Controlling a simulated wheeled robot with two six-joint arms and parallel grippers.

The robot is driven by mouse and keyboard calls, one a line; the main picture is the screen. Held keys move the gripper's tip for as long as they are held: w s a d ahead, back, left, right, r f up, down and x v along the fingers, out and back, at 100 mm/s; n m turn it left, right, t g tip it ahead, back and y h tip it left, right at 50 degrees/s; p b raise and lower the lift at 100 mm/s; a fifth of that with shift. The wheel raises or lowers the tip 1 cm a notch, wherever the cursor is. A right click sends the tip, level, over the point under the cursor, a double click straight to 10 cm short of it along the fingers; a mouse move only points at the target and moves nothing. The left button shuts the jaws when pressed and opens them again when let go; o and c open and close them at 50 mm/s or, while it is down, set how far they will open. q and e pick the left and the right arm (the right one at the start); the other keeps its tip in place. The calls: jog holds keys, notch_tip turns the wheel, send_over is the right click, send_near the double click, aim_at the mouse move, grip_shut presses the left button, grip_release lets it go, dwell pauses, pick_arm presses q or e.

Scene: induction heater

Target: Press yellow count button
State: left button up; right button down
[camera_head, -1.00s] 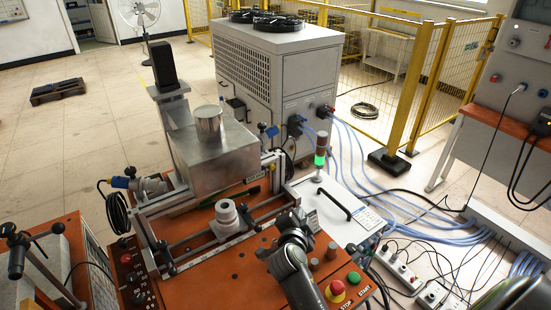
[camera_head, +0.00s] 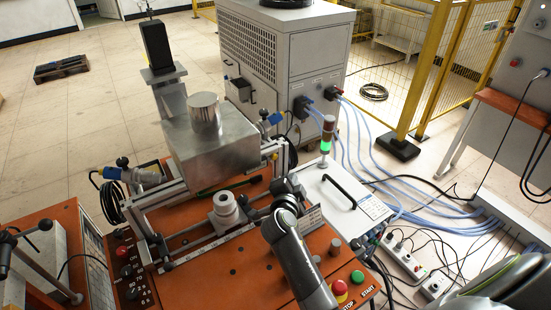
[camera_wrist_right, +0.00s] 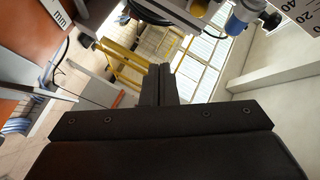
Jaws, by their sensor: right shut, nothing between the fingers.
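My right gripper (camera_head: 250,214) is at the end of the dark arm, just right of the silver ring-shaped part (camera_head: 225,204) on the orange machine top (camera_head: 240,262). It is small and partly blends with the rail behind it. In the right wrist view its black fingers (camera_wrist_right: 157,84) are together with nothing between them. I cannot pick out a yellow count button in either view. A red stop button (camera_head: 340,287) on a yellow base and a green start button (camera_head: 357,276) sit at the front right corner. My left gripper is not in view.
A control panel (camera_head: 127,262) with several knobs is at the left of the machine. A metal block (camera_head: 215,150) stands behind the ring. A white box with a black handle (camera_head: 345,190) and a lit signal tower (camera_head: 326,140) stand on the right.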

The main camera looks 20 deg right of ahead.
aim_at(274, 157)
pick_arm(q)
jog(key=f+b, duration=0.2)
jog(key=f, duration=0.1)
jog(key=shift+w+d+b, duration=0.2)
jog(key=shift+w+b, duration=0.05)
jog(key=shift+b, duration=0.15)
pick_arm(e)
jog(key=w+a, duration=0.1)
jog(key=w, duration=0.5)
jog(key=shift+w, duration=0.25)
dwell(1.1)
pick_arm(q)
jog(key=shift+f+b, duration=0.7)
jog(key=shift+b, duration=0.05)
pick_arm(e)
jog(key=shift+w, duration=0.4)
